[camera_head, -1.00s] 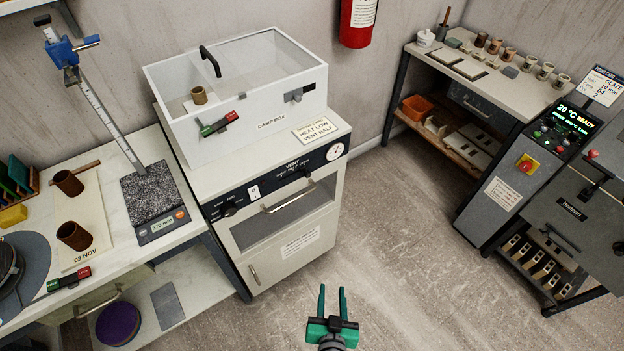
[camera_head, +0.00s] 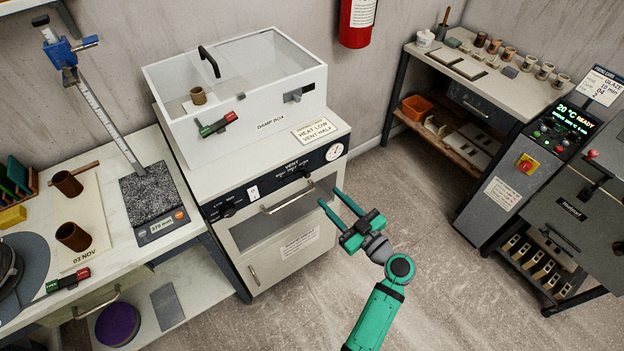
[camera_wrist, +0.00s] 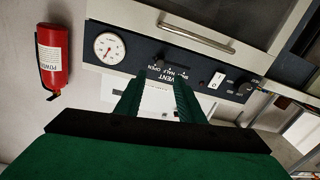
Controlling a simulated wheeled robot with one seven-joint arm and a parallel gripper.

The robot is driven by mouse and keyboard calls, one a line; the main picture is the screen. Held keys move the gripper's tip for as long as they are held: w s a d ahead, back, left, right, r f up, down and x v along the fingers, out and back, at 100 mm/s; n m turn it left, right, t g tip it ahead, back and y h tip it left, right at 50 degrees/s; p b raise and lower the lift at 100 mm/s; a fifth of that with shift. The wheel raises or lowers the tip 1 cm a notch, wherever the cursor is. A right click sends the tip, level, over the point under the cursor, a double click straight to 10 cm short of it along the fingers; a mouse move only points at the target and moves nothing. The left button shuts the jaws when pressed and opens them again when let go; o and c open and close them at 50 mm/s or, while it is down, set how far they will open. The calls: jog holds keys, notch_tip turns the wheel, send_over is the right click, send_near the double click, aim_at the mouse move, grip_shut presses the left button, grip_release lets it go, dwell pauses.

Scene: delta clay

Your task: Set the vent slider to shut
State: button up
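The vent slider is on the dark control panel of the white cabinet, under the word VENT. Its small dark knob (camera_head: 306,172) appears toward the right end of its scale in the head view, near the round gauge. The knob also shows in the wrist view (camera_wrist: 159,63), just beyond my fingertips. The scale words are too small to read surely against the knob. My gripper (camera_head: 330,196) is open and empty, in front of the cabinet and right of the slider, not visibly touching it. Its two green fingers (camera_wrist: 160,84) point toward the panel in the wrist view.
A cabinet door handle (camera_head: 288,196) sticks out below the panel. A rocker switch (camera_head: 253,191) and a dark rotary knob (camera_head: 228,209) are left of the slider, and the gauge (camera_head: 334,152) is right. A clear-lidded damp box (camera_head: 262,118) stands on top. The floor to the right is free.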

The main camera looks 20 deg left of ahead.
aim_at(309, 176)
jog(key=x, duration=1)
jog(key=shift+w, duration=0.1)
grip_shut()
